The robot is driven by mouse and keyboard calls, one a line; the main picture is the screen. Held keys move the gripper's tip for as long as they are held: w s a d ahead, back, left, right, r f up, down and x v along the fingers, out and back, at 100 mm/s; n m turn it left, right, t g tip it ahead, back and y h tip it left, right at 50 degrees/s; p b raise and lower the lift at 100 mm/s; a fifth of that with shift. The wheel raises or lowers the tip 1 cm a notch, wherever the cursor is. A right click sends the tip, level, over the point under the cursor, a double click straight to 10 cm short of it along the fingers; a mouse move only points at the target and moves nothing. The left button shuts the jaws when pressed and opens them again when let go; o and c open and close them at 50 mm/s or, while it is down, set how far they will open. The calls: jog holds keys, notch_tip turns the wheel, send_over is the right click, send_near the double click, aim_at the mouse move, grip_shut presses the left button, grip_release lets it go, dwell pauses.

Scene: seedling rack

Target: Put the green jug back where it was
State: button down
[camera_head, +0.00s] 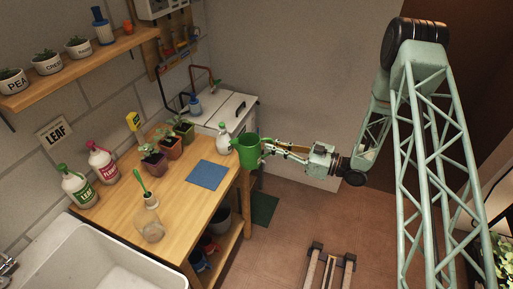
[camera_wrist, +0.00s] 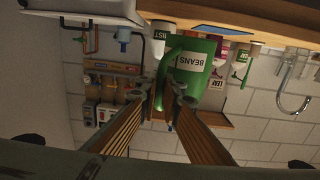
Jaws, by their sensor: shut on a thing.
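The green jug (camera_head: 249,152) is held at the table's right edge, beside the white spray bottle (camera_head: 224,142). My gripper (camera_head: 266,147) reaches it from the right and is shut on it. In the wrist view, which is upside down, the fingertips (camera_wrist: 170,92) close on the handle side of the jug (camera_wrist: 207,88). A white label reading BEANS shows on it there. I cannot tell whether its base touches anything. A flat blue mat (camera_head: 207,175) lies bare on the wooden table (camera_head: 180,210), left of and nearer than the jug.
Several potted seedlings (camera_head: 153,160) stand along the back of the table. A white cabinet (camera_head: 232,108) stands behind. The sink (camera_head: 75,255) is front left.

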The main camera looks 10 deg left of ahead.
jog(key=d+f+m+t+h+b, duration=0.1)
jog(key=d+f+m+t+b, duration=0.1)
jog(key=d, duration=1.1)
jog(key=d+f+m+t+h+b, duration=0.1)
jog(key=d+f+m+t+b, duration=0.1)
jog(key=d, duration=1.1)
jog(key=f+t+b, duration=0.1)
jog(key=t+b, duration=0.1)
jog(key=shift+f+h+b, duration=0.4)
jog(key=shift+s, duration=0.15)
